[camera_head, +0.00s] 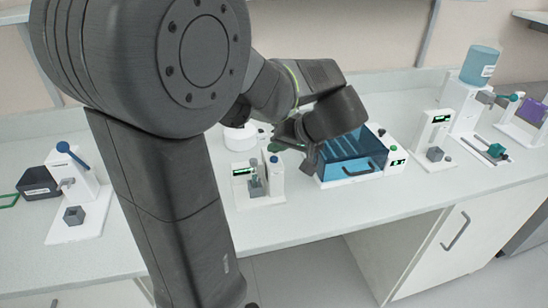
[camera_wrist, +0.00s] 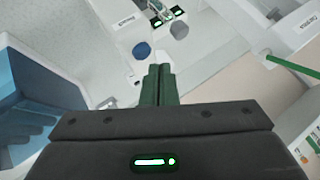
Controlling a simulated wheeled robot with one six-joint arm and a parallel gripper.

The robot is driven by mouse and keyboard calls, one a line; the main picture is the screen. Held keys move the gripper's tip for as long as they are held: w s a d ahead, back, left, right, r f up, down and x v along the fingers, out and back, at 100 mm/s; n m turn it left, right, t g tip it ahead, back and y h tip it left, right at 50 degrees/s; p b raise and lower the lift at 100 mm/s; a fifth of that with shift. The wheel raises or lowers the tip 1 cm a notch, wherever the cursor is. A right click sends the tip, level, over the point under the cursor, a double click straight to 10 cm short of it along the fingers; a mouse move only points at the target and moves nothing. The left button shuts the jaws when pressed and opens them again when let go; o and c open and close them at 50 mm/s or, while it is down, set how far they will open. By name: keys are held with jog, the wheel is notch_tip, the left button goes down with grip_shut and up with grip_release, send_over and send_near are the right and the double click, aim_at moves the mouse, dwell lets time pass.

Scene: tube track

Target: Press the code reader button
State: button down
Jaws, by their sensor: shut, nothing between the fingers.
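My gripper (camera_head: 273,147) is shut and empty, its two dark green fingers together; it also shows in the wrist view (camera_wrist: 158,85). In the head view it hangs over the bench, just above a small white device (camera_head: 243,190) with a green-lit display and a grey block, which may be the code reader. A blue round cap (camera_head: 274,159) tops the device's right post, close below the fingertips. In the wrist view a blue round knob (camera_wrist: 141,50) lies just beyond the fingertips, left of their line. Contact is not visible. I cannot tell for sure which part is the button.
A blue see-through box (camera_head: 350,155) stands right of the device; it also fills the wrist view's left side (camera_wrist: 40,85). Further right is a white display stand (camera_head: 432,140). At left stands a white device with a blue lever (camera_head: 72,155). The front bench strip is clear.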

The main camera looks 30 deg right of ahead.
jog(key=shift+f, duration=0.1)
jog(key=shift+f+b, duration=0.35)
jog(key=shift+b, duration=0.2)
jog(key=shift+f+b, duration=0.45)
dwell(0.6)
jog(key=shift+r, duration=0.15)
jog(key=shift+r+p, duration=0.55)
jog(key=shift+r, duration=0.2)
jog(key=shift+r, duration=0.1)
notch_tip(320, 180, up, 5)
jog(key=p, duration=0.3)
jog(key=shift+a+f, duration=0.1)
jog(key=shift+f, duration=0.15)
dwell(0.8)
